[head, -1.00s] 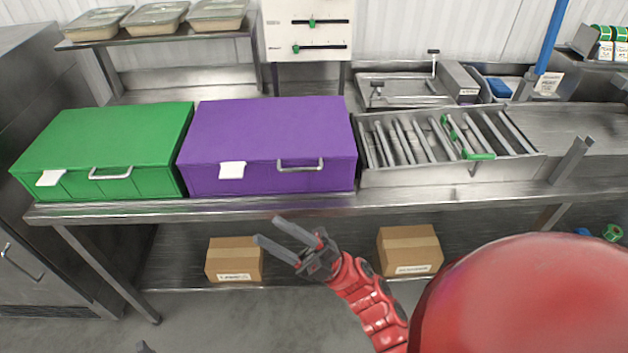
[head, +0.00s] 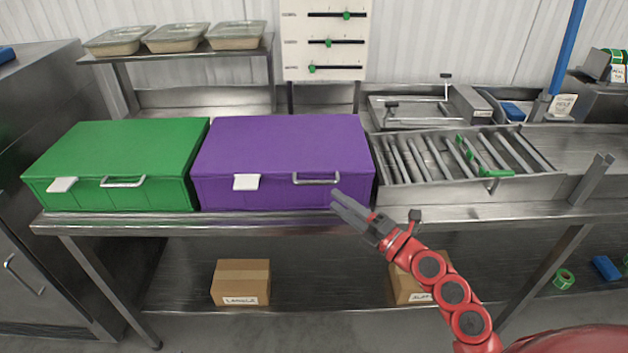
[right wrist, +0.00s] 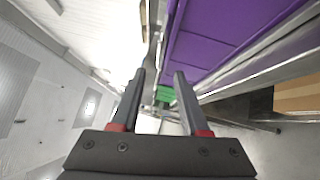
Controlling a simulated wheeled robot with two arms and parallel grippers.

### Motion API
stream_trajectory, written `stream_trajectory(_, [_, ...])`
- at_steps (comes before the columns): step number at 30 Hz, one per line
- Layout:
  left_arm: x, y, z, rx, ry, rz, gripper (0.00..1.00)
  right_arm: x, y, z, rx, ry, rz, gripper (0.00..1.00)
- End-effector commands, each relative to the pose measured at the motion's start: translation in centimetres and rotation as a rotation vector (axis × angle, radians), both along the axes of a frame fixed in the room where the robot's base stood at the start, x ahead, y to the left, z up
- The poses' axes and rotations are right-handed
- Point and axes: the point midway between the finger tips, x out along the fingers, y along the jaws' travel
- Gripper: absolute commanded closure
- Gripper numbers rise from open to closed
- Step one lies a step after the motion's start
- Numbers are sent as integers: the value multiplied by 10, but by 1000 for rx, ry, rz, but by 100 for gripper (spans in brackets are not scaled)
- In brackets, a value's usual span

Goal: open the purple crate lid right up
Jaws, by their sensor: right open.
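The purple crate (head: 285,145) stands on the steel table with its lid shut flat. Its front carries a metal bar handle (head: 317,180) on the right and a white tag (head: 246,182) on the left. My right gripper (head: 341,202) is in front of the crate's lower right front, close below the handle, and appears apart from it. In the right wrist view its two fingers (right wrist: 160,78) are spread with nothing between them, and the purple crate (right wrist: 225,40) shows at the upper right. My left gripper is not in view.
A green crate (head: 118,160) stands close on the left. A steel roller frame (head: 470,198) is close on the right. The table's front edge (head: 260,222) runs below the crates. Cardboard boxes (head: 240,282) sit on the lower shelf. Behind are a slider panel (head: 297,60) and lidded trays on a shelf.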

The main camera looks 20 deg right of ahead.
Motion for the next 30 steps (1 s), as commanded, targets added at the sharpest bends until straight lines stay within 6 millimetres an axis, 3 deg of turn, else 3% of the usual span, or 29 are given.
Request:
stream_trajectory(6, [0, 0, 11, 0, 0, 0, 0, 40, 23, 11, 2, -5, 3, 55])
stream_trajectory(12, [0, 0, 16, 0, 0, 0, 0, 65, 38, 13, 3, -3, 2, 55])
stream_trajectory(25, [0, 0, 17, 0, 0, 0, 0, 75, 42, 12, 2, 0, -1, 55])
stream_trajectory(30, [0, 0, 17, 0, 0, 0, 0, 75, 42, 12, 2, 0, -1, 86])
